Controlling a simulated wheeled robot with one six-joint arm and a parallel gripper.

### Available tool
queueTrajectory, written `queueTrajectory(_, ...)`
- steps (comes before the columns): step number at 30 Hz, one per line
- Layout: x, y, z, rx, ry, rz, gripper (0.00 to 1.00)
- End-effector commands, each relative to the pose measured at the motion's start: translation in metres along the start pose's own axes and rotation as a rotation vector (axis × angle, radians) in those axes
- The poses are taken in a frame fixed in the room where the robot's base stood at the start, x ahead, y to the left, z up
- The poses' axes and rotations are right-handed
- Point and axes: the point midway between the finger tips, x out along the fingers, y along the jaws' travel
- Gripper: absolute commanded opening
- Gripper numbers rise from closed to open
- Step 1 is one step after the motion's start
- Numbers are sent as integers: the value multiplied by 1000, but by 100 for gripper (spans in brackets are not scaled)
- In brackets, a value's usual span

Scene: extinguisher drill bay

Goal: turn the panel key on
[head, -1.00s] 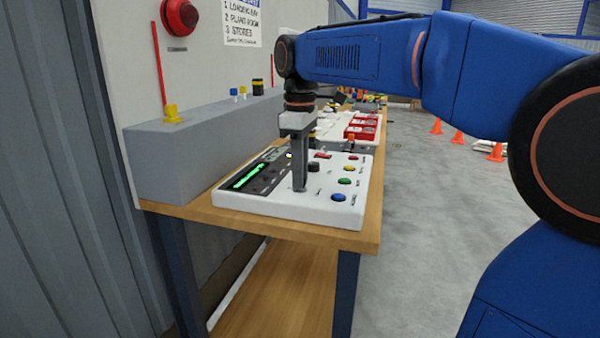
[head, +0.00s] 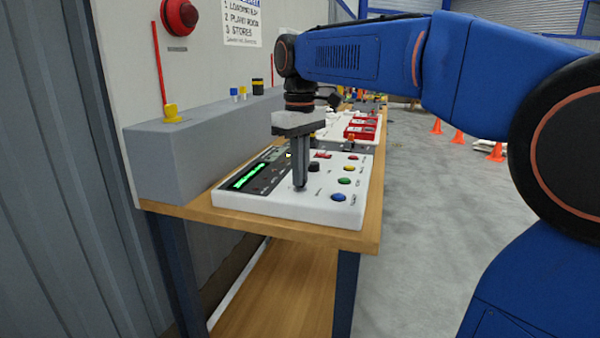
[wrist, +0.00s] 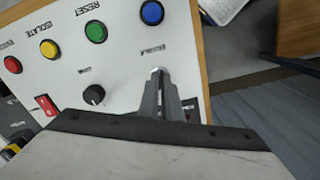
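The white control panel (head: 270,204) lies on the wooden bench, with a green-lit display (head: 250,176) on its left side. My gripper (head: 300,187) points straight down at the panel's near part. In the wrist view, its fingers (wrist: 159,78) come together around a small silvery piece at the panel face, which I take to be the panel key (wrist: 157,71). The fingers hide most of it, so its exact angle cannot be read. A black knob (wrist: 94,95) sits beside the fingers, apart from them.
Blue (wrist: 151,13), green (wrist: 96,31), yellow (wrist: 48,48) and red (wrist: 12,65) buttons line one panel edge. A red rocker switch (wrist: 46,104) is beyond the knob. A grey box (head: 200,145) stands along the wall. Red cases (head: 361,128) lie farther back.

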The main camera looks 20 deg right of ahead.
Motion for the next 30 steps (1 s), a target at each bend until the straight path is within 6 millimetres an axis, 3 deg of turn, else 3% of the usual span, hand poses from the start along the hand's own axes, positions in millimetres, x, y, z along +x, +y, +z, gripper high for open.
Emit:
queueTrajectory(15, -1, 0, 0, 447, 2, 1, 0)
queueTrajectory(30, -1, 0, 0, 637, 3, 1, 0)
